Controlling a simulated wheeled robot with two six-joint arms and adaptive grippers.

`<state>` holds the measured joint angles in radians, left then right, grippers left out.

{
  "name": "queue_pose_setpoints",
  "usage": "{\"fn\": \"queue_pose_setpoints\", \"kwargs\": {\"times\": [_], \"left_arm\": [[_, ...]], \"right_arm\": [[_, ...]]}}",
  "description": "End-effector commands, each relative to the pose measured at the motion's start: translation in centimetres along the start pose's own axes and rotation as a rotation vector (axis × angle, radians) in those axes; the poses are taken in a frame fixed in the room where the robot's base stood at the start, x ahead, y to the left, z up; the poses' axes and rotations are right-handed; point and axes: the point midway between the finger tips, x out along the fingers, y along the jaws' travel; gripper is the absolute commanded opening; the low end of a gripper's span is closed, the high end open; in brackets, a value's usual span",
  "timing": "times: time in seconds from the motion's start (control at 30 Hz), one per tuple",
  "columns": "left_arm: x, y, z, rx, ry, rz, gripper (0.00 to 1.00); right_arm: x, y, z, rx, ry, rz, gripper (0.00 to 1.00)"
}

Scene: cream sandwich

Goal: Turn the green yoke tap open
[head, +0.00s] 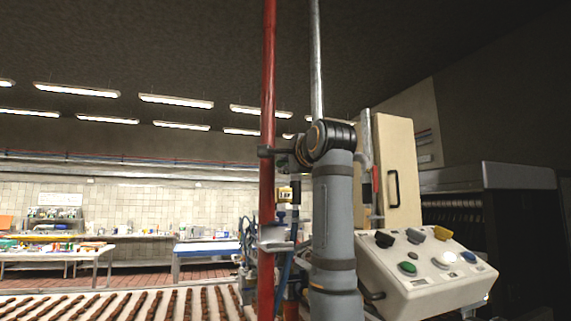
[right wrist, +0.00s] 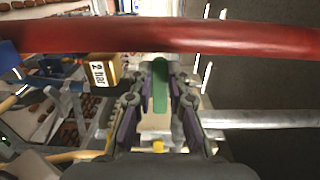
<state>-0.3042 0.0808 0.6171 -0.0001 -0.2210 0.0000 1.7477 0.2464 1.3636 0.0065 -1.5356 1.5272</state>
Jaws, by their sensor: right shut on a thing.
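The green yoke tap's handle (right wrist: 160,88) shows as a narrow green bar in the right wrist view, beside the red pipe. My right gripper (right wrist: 159,80) has its two fingers on either side of this handle and is shut on it. In the head view my right arm rises in front of the pipes, and its gripper (head: 287,160) is beside the red pipe (head: 267,95), partly hidden by the wrist. I cannot make out the tap in the head view. My left gripper is in neither view.
A yellow gauge block marked 2 bar (right wrist: 104,72) sits close to the gripper, below it in the head view (head: 285,194). A grey pipe (head: 316,60) stands just right of the red one. A control box (head: 405,285) with coloured buttons and a conveyor (head: 120,310) are near.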

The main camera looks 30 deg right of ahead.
Motion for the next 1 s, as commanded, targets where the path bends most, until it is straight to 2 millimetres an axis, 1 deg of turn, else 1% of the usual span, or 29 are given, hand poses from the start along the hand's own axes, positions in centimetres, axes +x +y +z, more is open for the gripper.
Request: {"fn": "queue_pose_setpoints", "kwargs": {"times": [0.27,0.47,0.67,1.0], "left_arm": [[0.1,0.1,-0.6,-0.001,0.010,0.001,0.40],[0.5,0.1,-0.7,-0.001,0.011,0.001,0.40],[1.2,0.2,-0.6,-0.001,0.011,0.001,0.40],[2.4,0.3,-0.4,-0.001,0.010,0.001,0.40]], "right_arm": [[0.0,0.1,0.0,-0.008,-0.001,0.000,0.00],[0.0,0.5,0.0,-0.073,-0.001,0.001,0.00],[0.0,1.3,-0.1,-0.214,-0.001,0.001,0.00],[0.0,2.8,-0.7,-0.535,-0.001,0.003,0.00]]}}
